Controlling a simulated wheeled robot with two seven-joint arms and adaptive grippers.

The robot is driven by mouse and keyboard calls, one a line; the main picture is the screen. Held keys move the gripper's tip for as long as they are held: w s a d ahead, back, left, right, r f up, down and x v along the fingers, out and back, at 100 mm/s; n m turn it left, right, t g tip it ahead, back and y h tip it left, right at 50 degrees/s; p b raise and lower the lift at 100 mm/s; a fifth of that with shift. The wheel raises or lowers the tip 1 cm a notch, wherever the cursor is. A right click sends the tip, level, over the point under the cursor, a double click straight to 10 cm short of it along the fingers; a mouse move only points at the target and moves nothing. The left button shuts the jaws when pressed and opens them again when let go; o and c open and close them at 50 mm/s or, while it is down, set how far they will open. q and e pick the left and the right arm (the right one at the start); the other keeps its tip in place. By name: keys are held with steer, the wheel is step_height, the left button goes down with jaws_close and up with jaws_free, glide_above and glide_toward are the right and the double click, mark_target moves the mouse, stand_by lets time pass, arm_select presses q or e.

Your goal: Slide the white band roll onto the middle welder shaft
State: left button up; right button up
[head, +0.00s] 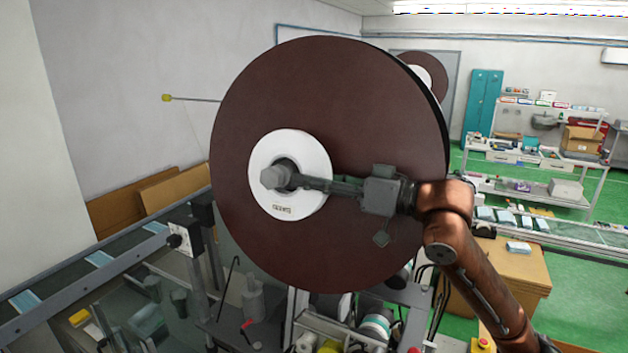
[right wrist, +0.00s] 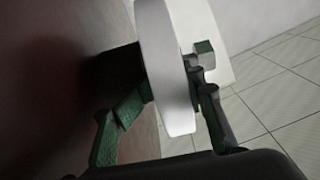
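The white band roll (head: 315,160) is a thick white ring in front of a large brown disc (head: 380,110). In the right wrist view the white roll (right wrist: 165,75) shows nearly edge-on, with a gap between it and the disc. A grey block-ended shaft (head: 273,178) shows in the roll's hole, and its end (right wrist: 204,48) sticks out past the roll's front in the wrist view. The roll appears to be around this shaft. My right gripper (right wrist: 170,95) has one finger on each face of the roll, gripping its wall. My left gripper is out of view.
Another brown disc with a white centre (head: 438,70) stands behind on the right. Below are machine frames and a conveyor (head: 110,255).

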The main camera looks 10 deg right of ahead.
steer(key=shift+o, duration=0.2)
steer(key=shift+w+f, duration=0.15)
steer(key=shift+f, duration=0.05)
steer(key=shift+d, duration=0.2)
steer(key=v, duration=1.1)
steer(key=shift+s+d, duration=0.2)
steer(key=shift+s, duration=0.2)
steer(key=shift+r, duration=0.1)
